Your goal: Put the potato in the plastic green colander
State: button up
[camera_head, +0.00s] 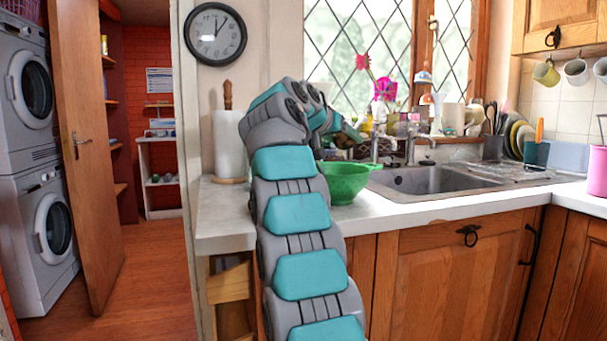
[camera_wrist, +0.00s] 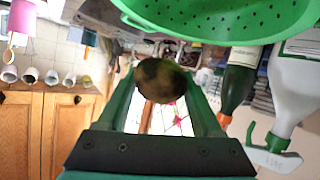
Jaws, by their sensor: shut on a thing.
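The potato (camera_wrist: 160,81) is brown and roundish, with dark patches. It sits between the two green fingers of my gripper (camera_wrist: 158,74) in the wrist view, and the fingers are shut on it. The green plastic colander (camera_head: 344,182) stands on the counter left of the sink in the head view. Its perforated bowl also shows at the top of the upside-down wrist view (camera_wrist: 225,18). The potato is held above the colander's level, apart from it. In the head view my arm hides part of the gripper, and I cannot clearly make out the potato there.
The sink (camera_head: 435,181) lies right of the colander. A paper towel roll (camera_head: 229,145) stands on the counter to the left. Bottles (camera_wrist: 293,88) stand close to the colander in the wrist view. Clutter lines the windowsill behind. Mugs (camera_head: 547,73) hang at the upper right.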

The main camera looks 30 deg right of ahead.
aim_at(337, 184)
jog(key=shift+f+b, duration=0.3)
jog(key=shift+b, duration=0.05)
notch_tip(337, 184, down, 5)
jog(key=b, duration=0.5)
jog(key=shift+f, duration=0.2)
jog(key=o, duration=1.5)
jog(key=shift+a, duration=0.15)
jog(key=v, duration=0.7)
jog(key=shift+a+r+b, duration=0.2)
jog(key=shift+a+b, duration=0.05)
jog(key=shift+b, duration=0.05)
jog(key=shift+s, duration=0.1)
